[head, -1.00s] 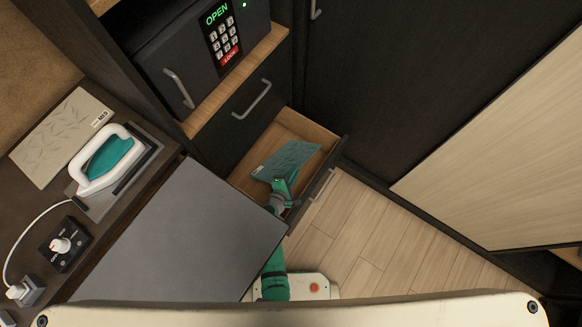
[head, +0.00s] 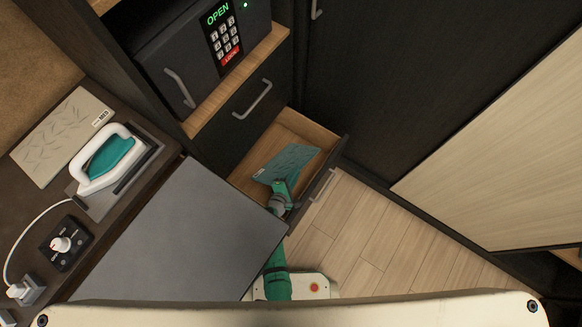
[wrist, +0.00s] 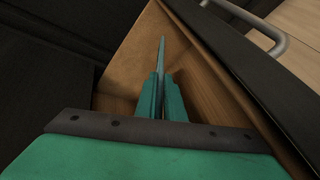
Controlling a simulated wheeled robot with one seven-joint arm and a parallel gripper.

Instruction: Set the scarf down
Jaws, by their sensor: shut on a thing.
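The scarf (head: 288,162) is a flat teal-grey rectangle with a leaf pattern, in the head view over the open drawer (head: 322,147). In the wrist view the scarf (wrist: 161,55) shows edge-on as a thin strip between the fingers. My gripper (head: 280,186) is shut on the scarf's near edge, and its two teal fingers (wrist: 162,95) point into the drawer in the wrist view. I cannot tell whether the scarf touches the drawer floor.
A closed drawer (head: 262,88) and a safe (head: 200,50) reading OPEN stand above the open drawer. A grey panel (head: 190,235) lies close to the left. On the counter are an iron (head: 105,160), a patterned cloth (head: 62,140) and a dial box (head: 65,243). The floor at right is clear.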

